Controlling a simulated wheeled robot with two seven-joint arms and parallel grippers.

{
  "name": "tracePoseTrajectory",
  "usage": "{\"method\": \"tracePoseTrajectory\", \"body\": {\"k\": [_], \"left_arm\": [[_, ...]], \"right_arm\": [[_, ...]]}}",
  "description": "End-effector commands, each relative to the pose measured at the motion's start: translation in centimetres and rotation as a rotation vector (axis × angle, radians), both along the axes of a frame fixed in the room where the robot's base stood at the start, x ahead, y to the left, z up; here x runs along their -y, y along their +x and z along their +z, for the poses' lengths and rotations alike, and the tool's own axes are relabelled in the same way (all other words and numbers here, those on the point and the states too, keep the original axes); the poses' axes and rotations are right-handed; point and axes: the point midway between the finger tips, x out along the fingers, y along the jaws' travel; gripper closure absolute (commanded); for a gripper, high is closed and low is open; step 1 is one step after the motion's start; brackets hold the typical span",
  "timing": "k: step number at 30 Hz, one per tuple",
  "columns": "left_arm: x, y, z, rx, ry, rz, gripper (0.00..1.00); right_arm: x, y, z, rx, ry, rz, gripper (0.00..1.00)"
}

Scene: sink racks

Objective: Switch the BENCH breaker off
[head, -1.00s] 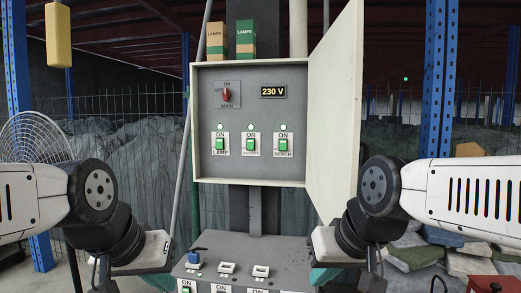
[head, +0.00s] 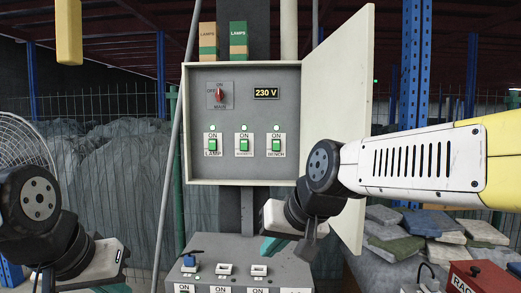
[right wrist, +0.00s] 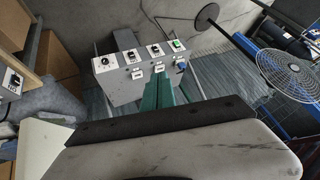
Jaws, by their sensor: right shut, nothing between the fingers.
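The BENCH breaker (head: 276,144) is the rightmost of three green switches in the open grey wall panel (head: 190,120). Its ON label shows above it, and the green lamp over it is lit. My right gripper (head: 272,248) is below the panel, in front of the lower grey box, and is apart from the breaker. Its teal fingers are shut and empty; they also show in the right wrist view (right wrist: 159,78), pointing towards the lower box. My left gripper (head: 112,284) is at the bottom left, mostly cut off, and its jaws cannot be made out.
The LAMP breaker (head: 212,145) and a middle breaker (head: 244,145) stand beside BENCH. A red MAIN switch (head: 220,92) and a 230 V display (head: 266,93) are above. The open panel door (head: 338,90) stands at the right, behind my right arm. The lower box (head: 210,268) carries several switches.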

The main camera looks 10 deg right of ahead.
Motion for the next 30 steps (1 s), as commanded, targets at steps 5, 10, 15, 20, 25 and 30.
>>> {"method": "tracePoseTrajectory", "body": {"k": [5,10,15,20,25,30], "left_arm": [[0.0,0.0,0.0,0.0,0.001,-0.001,1.0],[0.0,0.0,0.0,0.0,0.001,-0.001,1.0],[0.0,0.0,0.0,0.0,0.001,-0.001,1.0],[0.0,0.0,0.0,0.0,0.0,0.0,1.0],[0.0,0.0,0.0,0.0,0.001,-0.001,1.0],[0.0,0.0,0.0,0.0,0.0,0.0,1.0]], "right_arm": [[-0.4,4.3,2.3,0.049,0.117,-0.091,1.0],[-0.2,10.0,5.3,0.114,0.269,-0.224,1.0],[1.3,18.8,9.0,0.212,0.494,-0.445,1.0],[4.4,27.9,12.0,0.335,0.72,-0.7,1.0],[8.1,34.9,13.5,0.473,0.91,-0.931,1.0],[10.6,38.5,14.1,0.582,1.026,-1.071,1.0]]}}
